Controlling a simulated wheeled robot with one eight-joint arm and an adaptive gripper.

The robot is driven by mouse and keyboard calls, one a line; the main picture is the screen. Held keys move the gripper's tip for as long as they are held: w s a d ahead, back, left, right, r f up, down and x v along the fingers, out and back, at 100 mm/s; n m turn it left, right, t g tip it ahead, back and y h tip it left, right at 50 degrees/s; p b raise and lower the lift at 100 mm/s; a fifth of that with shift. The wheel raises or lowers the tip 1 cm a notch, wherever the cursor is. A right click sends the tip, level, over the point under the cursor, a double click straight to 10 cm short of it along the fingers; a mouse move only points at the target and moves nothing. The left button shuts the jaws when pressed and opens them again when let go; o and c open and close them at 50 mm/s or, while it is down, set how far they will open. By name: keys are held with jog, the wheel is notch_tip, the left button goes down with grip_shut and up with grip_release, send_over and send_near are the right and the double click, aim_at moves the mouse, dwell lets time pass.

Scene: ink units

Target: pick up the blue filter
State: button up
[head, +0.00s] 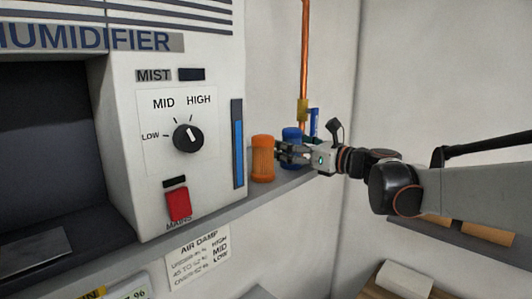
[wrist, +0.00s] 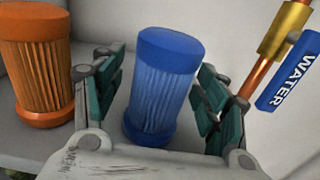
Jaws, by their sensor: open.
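The blue filter (wrist: 163,85) is a ribbed cylinder with smooth blue caps, standing on a grey shelf. In the wrist view it stands between the two fingers of my gripper (wrist: 160,100), with visible gaps on both sides.
An orange filter (head: 262,158) stands just left of the blue one, and also shows in the wrist view (wrist: 38,65), close to my left finger. A copper pipe (head: 305,60) with a blue WATER tag (wrist: 287,72) is at the right.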

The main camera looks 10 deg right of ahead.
jog(key=shift+w+a, duration=0.1)
jog(key=shift+w, duration=0.1)
jog(key=shift+s+d+r, duration=0.2)
jog(key=shift+s+d, duration=0.2)
jog(key=shift+s, duration=0.25)
jog(key=shift+c, duration=0.2)
jog(key=c, duration=0.4)
jog(key=shift+w+a+f, duration=0.1)
jog(key=shift+w+a, duration=0.15)
jog(key=shift+w, duration=0.05)
jog(key=c, duration=0.8)
jog(key=shift+s+d, duration=0.1)
jog(key=shift+d, duration=0.05)
